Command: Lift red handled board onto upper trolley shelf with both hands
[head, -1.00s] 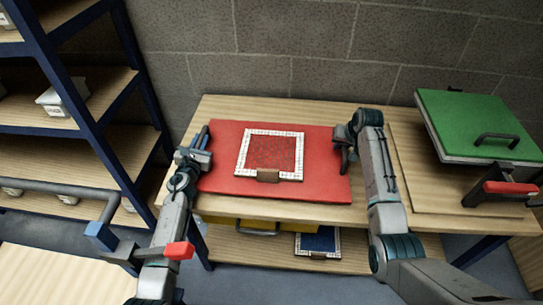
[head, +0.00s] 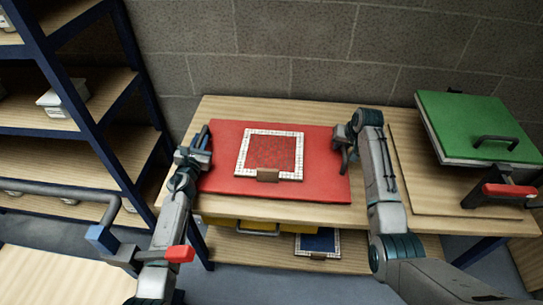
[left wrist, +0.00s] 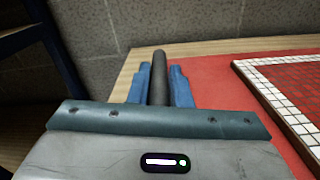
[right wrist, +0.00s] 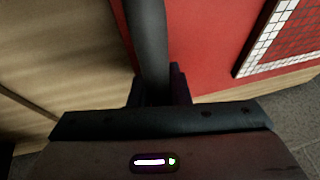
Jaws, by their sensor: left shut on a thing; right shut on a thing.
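The red board (head: 225,183) lies over the wooden table, with a red mosaic panel (head: 271,153) edged in white tiles on top of it. My left gripper (head: 197,150) is at the board's left edge; in the left wrist view its blue fingers (left wrist: 161,88) are shut on a dark bar handle (left wrist: 159,66). My right gripper (head: 346,150) is at the right edge; in the right wrist view its dark fingers (right wrist: 158,88) close around the other dark handle (right wrist: 149,40). Whether the board touches the table top is hard to tell.
The wooden table (head: 370,215) has a lower shelf with a yellow board (head: 240,226) and a blue panel (head: 318,243). A green handled board (head: 475,120) stands at the right. Blue-framed shelves (head: 95,140) stand at the left. A grey wall is behind. A trolley handle (head: 60,187) shows at lower left.

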